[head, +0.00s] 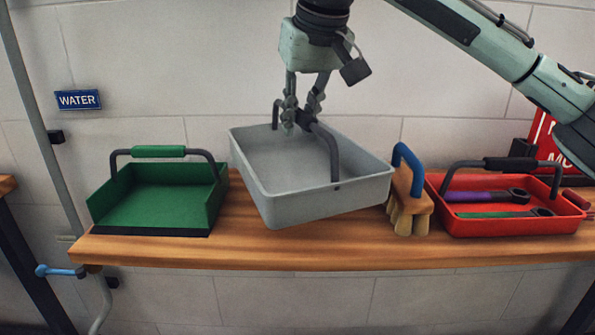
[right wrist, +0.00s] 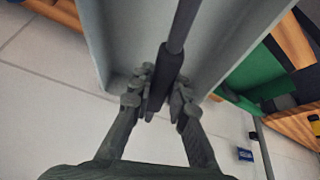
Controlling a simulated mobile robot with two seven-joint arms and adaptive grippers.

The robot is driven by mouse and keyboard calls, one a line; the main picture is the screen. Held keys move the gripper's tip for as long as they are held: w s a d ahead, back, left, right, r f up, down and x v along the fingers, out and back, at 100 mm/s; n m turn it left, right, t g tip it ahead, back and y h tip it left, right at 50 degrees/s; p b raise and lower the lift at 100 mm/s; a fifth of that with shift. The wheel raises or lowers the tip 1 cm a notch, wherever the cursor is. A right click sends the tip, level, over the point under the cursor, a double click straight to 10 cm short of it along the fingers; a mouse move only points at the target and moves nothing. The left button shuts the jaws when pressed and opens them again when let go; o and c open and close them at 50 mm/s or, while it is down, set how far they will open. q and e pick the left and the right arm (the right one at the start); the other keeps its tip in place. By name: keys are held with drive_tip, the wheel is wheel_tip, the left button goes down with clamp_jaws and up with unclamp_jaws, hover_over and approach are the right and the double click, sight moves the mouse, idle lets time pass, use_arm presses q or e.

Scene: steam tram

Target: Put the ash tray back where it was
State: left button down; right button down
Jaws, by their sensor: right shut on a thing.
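A grey open tray (head: 325,200) with a dark arched handle, which I take to be the ash tray, hangs over the middle of the wooden bench in the head view. It is empty and turned at an angle, and looks slightly tilted. My right gripper (head: 303,117) is shut on the top of its handle. In the right wrist view the fingers (right wrist: 165,98) close on the dark grip, with the grey tray (right wrist: 125,35) behind. The tray hides part of the bench beneath it. My left gripper is not in view.
A blue-handled brush (head: 409,203) stands close to the grey tray's right. A red tray (head: 500,226) with spanners is further right. A tiled wall (head: 190,75) closes the back.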

sight(296, 170)
wheel_tip(296, 170, down, 4)
drive_tip(key=shift+s+r, duration=0.1)
drive_tip(key=shift+r, duration=0.15)
wheel_tip(296, 170, down, 2)
drive_tip(key=shift+f, duration=0.45)
drive_tip(key=c, duration=1.5)
unclamp_jaws()
drive_tip(key=shift+f, duration=0.1)
drive_tip(key=shift+o, duration=0.2)
